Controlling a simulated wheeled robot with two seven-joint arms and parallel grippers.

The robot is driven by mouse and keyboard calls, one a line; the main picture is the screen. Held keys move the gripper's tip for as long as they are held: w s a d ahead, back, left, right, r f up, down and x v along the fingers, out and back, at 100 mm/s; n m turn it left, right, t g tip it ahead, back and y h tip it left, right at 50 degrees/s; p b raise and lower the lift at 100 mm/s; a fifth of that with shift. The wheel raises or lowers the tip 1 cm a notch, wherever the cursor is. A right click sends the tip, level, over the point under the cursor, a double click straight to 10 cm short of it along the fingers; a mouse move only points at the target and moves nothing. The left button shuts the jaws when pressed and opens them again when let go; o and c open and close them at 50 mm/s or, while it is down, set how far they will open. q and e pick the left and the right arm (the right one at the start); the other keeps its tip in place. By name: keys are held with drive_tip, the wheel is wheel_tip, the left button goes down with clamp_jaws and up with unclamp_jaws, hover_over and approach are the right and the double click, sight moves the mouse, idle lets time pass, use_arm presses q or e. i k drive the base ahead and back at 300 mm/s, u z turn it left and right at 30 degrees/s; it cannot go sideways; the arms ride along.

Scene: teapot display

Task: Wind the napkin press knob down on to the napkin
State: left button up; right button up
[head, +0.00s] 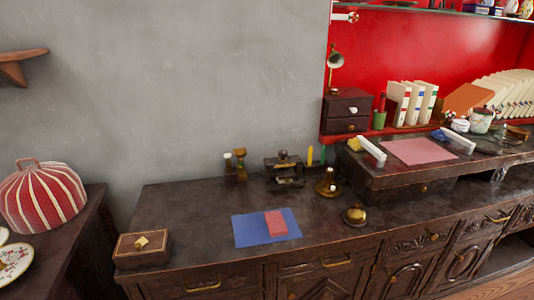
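A small dark press-like stand (284,172) stands at the back of the dark wooden cabinet top, near the wall. A dark knob (283,154) sits on top of it. It is too small to tell how far the knob is wound down or whether a napkin lies inside. A folded red-pink cloth or block (276,223), which may be a napkin, lies on a blue mat (250,232) in front of the press. Neither of my grippers shows in the head view.
A wooden box (142,248) sits at the front left. A brass candlestick-like piece (327,184) and a brass bell-like piece (355,215) stand right of the blue mat. A raised shelf with a pink mat (418,151) is at the right. The cabinet top's left middle is clear.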

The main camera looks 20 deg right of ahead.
sight(283, 155)
drive_tip(key=u, duration=2.15)
drive_tip(key=k, duration=1.35)
drive_tip(key=z, duration=2.2)
drive_tip(key=i, duration=0.25)
drive_tip(key=u, duration=0.2)
